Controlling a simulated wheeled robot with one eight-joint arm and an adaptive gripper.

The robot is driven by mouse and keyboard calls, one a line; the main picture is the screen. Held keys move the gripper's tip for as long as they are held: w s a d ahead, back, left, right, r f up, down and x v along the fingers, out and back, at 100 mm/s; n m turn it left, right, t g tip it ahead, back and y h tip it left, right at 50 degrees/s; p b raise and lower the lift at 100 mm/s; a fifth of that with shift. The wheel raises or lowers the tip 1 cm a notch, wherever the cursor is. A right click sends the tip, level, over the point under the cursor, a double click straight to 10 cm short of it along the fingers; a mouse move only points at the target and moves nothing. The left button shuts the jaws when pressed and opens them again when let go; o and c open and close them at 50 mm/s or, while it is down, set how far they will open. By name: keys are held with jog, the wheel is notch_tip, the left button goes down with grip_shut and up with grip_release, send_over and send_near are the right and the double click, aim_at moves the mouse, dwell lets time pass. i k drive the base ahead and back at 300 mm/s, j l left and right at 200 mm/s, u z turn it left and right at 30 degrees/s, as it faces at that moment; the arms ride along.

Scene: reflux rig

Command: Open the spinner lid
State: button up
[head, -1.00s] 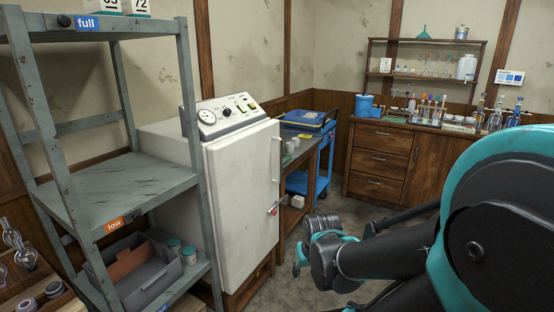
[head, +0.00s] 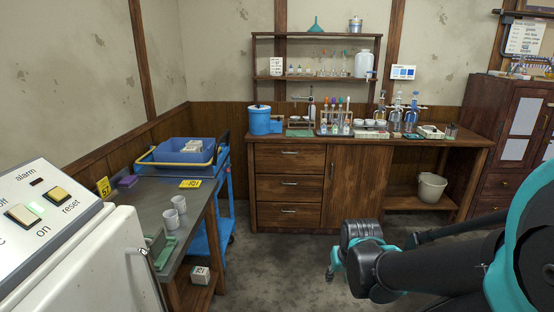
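A blue round container with a lid (head: 262,120) stands at the left end of the wooden counter along the back wall. It looks like the spinner, and its lid appears closed. My arm reaches in from the right. The end of my arm, with my gripper (head: 332,270), is low over the floor in front of the counter, well apart from the blue container. My gripper is mostly hidden behind my dark wrist, so its fingers cannot be made out.
A side table (head: 180,215) on the left holds white cups (head: 173,212). A blue cart (head: 222,205) with a blue tray (head: 185,152) stands behind it. A white cabinet (head: 85,265) fills the lower left. Glassware and bottles crowd the counter (head: 300,147). The floor before the drawers is clear.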

aim_at(259, 108)
jog(key=i+u, duration=0.15)
jog(key=i, duration=0.4)
jog(key=i+l+u, duration=0.1)
jog(key=i, duration=0.45)
jog(key=i+l+u, duration=0.15)
jog(key=i, duration=0.4)
jog(key=l, duration=0.1)
